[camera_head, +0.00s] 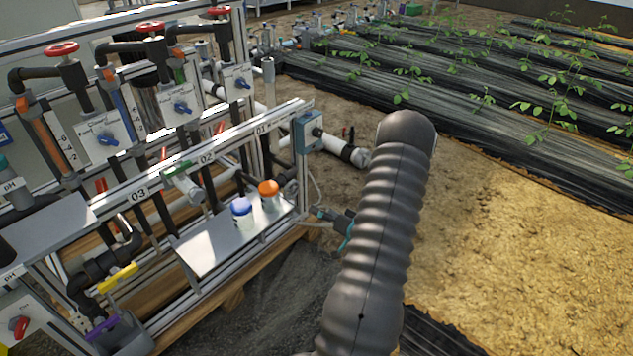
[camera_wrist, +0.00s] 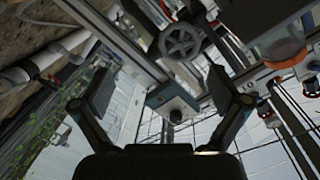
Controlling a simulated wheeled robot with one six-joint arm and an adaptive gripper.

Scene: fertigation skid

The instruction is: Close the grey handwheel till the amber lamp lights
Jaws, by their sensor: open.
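The grey handwheel (camera_wrist: 180,41) shows in the wrist view at the top centre, a spoked wheel by the metal frame rails. My gripper (camera_wrist: 162,88) is open and empty, its two fingers spread wide. The handwheel appears above the gap between them in the picture and is not gripped. In the head view my arm crosses the right of the skid, and part of my gripper (camera_head: 342,226) shows at its left edge. I cannot make out the grey handwheel in the head view. No lit amber lamp can be made out in either view.
A grey-blue box (camera_head: 307,131) is fixed at the rail's end. A bottle with an orange cap (camera_head: 268,188) and one with a blue cap (camera_head: 241,206) stand on a shelf (camera_head: 205,248). Red handwheels (camera_head: 61,49) top the valves at left. Open soil lies at right.

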